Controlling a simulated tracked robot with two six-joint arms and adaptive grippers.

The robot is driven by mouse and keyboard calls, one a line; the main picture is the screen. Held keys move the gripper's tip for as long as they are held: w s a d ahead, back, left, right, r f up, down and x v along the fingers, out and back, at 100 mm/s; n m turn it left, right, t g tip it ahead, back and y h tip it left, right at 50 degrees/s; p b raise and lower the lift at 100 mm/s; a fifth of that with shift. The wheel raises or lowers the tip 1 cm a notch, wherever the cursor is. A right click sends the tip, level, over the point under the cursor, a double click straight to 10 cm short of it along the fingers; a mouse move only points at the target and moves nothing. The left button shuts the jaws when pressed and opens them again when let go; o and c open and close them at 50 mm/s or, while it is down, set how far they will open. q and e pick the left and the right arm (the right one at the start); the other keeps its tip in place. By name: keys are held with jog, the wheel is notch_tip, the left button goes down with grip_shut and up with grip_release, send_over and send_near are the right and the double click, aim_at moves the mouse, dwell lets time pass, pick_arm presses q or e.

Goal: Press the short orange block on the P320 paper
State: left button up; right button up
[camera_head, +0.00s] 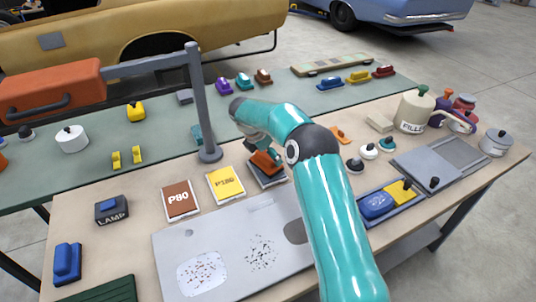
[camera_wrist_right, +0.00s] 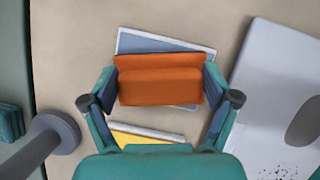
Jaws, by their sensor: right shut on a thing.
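My right gripper (camera_head: 262,158) is shut on an orange block (camera_head: 267,161), with one finger at each end of it. In the right wrist view the gripper (camera_wrist_right: 160,100) holds the same block (camera_wrist_right: 160,85), which has a raised ridge along it. The block is over a blue-grey paper (camera_head: 270,182) with a pale border, to the right of the P180 paper. That paper (camera_wrist_right: 150,42) shows around the block in the wrist view; its label is hidden. I cannot tell whether the block touches it. My left gripper is not in view.
The brown P80 paper (camera_head: 180,200) and yellow P180 paper (camera_head: 226,185) lie to the left. A grey post (camera_head: 199,105) stands close behind them. A grey panel (camera_head: 215,255) lies in front. Blue and yellow blocks sit in a tray (camera_head: 366,215) at right.

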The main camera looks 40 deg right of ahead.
jog(key=shift+f, duration=0.4)
dwell(0.8)
jog(key=shift+f, duration=0.1)
dwell(1.4)
notch_tip(320, 180, up, 7)
jog(key=p, duration=0.6)
jog(key=shift+p, duration=0.35)
dwell(0.7)
